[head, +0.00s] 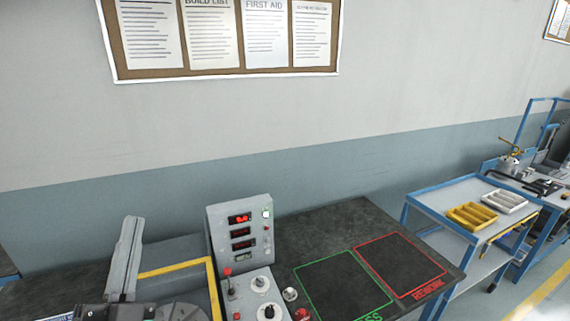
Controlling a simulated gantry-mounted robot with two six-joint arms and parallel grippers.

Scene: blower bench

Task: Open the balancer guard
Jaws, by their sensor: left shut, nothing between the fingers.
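The balancer guard shows as a yellow-edged frame (213,287) at the lower left, cut off by the bottom edge of the head view. One yellow bar runs along its back and one down its right side. A grey round part (182,312) shows inside the frame. Whether the guard is raised or lowered is hard to tell. My left gripper (132,228) is left of the guard, with its long grey fingers pointing up the picture, shut and empty. I cannot tell if it touches the guard. My right gripper is not in view.
A grey control box (240,230) with red displays stands right of the guard, with a knob and switch panel (258,294) before it. The dark bench (335,222) has green (340,284) and red (400,268) outlined empty areas. A blue-framed cart (440,196) holds yellow and white trays.

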